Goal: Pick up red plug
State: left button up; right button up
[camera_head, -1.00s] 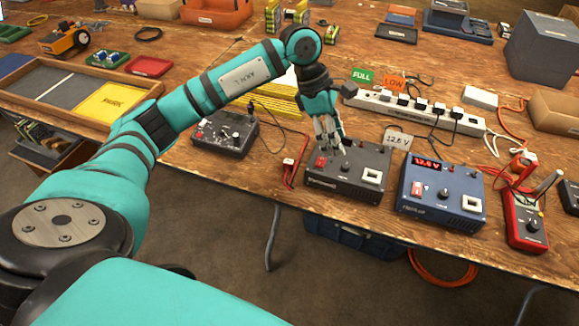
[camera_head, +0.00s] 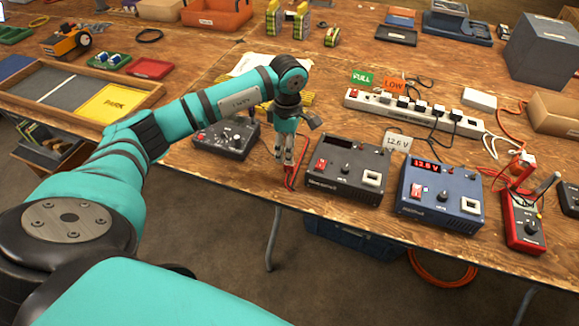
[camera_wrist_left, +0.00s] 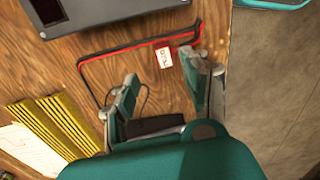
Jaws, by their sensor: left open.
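A thin red lead (camera_head: 291,184) lies on the wood near the table's front edge, left of the dark grey charger (camera_head: 345,172). In the left wrist view the red lead (camera_wrist_left: 120,49) runs beside a black one to a small white-faced piece with red marking (camera_wrist_left: 164,57), which seems to be the plug. My left gripper (camera_head: 285,159) points down over this spot and hides most of it in the head view. In the left wrist view its fingers (camera_wrist_left: 160,65) are open, with the white-faced piece between the tips and nothing held. My right gripper is not in view.
A black power box (camera_head: 226,138) stands left of my gripper. A white power strip (camera_head: 414,108) lies behind. Yellow striped material (camera_wrist_left: 52,127) lies nearby.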

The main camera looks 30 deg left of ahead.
aim_at(289, 167)
pick_arm(q)
jog(key=shift+s+d+f+p, duration=0.1)
jog(key=shift+f+p, duration=0.05)
jog(key=shift+f, duration=0.75)
jog(key=shift+s+f+p, duration=0.15)
jog(key=shift+f+p, duration=0.05)
jog(key=shift+f, duration=0.7)
jog(key=shift+s+d+f+p, duration=0.1)
jog(key=shift+f+p, duration=0.05)
jog(key=shift+f, duration=0.75)
jog(key=shift+c, duration=0.4)
grip_shut()
